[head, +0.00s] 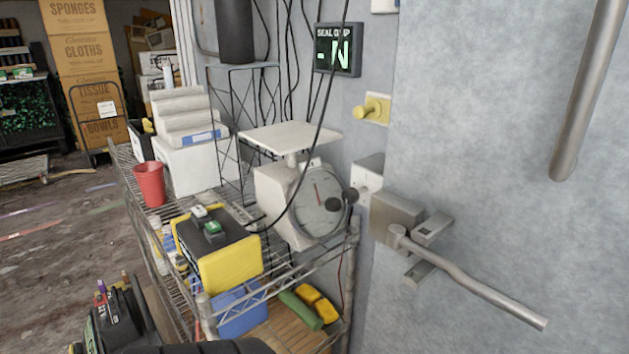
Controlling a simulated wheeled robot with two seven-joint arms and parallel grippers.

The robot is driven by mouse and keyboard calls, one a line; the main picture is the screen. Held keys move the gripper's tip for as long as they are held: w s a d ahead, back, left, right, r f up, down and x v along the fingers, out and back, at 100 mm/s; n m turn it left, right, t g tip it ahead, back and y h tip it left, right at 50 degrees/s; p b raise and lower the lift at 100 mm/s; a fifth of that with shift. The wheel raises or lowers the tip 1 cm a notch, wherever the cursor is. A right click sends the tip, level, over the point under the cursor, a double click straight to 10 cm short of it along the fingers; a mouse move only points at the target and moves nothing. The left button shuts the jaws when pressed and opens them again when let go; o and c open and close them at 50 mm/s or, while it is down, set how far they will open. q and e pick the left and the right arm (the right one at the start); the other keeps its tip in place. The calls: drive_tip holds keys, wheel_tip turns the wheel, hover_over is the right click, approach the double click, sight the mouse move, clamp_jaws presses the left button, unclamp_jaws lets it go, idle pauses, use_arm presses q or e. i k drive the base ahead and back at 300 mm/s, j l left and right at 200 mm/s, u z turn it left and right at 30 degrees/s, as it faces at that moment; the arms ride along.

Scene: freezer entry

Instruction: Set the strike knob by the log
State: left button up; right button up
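A black knob (349,197) sticks out from a pale box (369,178) on the wall, beside the door latch (400,218). It overlaps the edge of the scale's dial, and its setting cannot be read. A yellow knob (362,112) on a yellow plate sits higher on the wall. I cannot tell for certain which is the strike knob. A dark display (338,50) headed "SEAL GRIP", partly crossed by a cable, shows "-N" in green. No sheet or book clearly readable as the log shows.
A wire cart (135,180) holds a white dial scale (285,190), a red cup (149,184), a yellow-black box (230,265) and a white box (192,165). A long door lever (480,285) juts out at right. Cables hang before the wall. Cartons (80,60) stand behind.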

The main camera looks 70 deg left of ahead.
sight(351, 195)
drive_tip(key=k+j+u, duration=0.15)
drive_tip(key=u, duration=0.3)
drive_tip(key=k+j+u, duration=0.15)
drive_tip(key=j+u, duration=0.3)
drive_tip(key=k+j+u, duration=0.1)
drive_tip(key=u, duration=0.35)
drive_tip(key=j+u, duration=0.45)
